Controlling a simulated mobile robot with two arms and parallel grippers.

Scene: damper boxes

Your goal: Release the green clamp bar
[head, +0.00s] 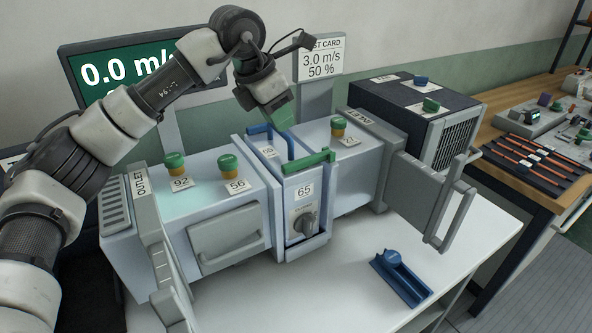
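The green clamp bar (308,162) lies across the top front of the middle damper unit (305,215), above a label reading 65. A blue bar (268,129) shaped like a bent handle stands just behind it on the same unit. My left gripper (281,119) points down above the unit, over the blue bar and up and left of the green bar. It appears apart from the green bar. Its fingertips are small and partly hidden by its body, so I cannot tell whether they are open. My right gripper is not in view.
Green-topped knobs (229,163) stand on the duct on both sides of the unit. A grey door (418,192) stands open at the right. A blue tool (400,275) lies on the white table (330,300), whose front is otherwise clear. A screen (85,95) stands behind my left arm.

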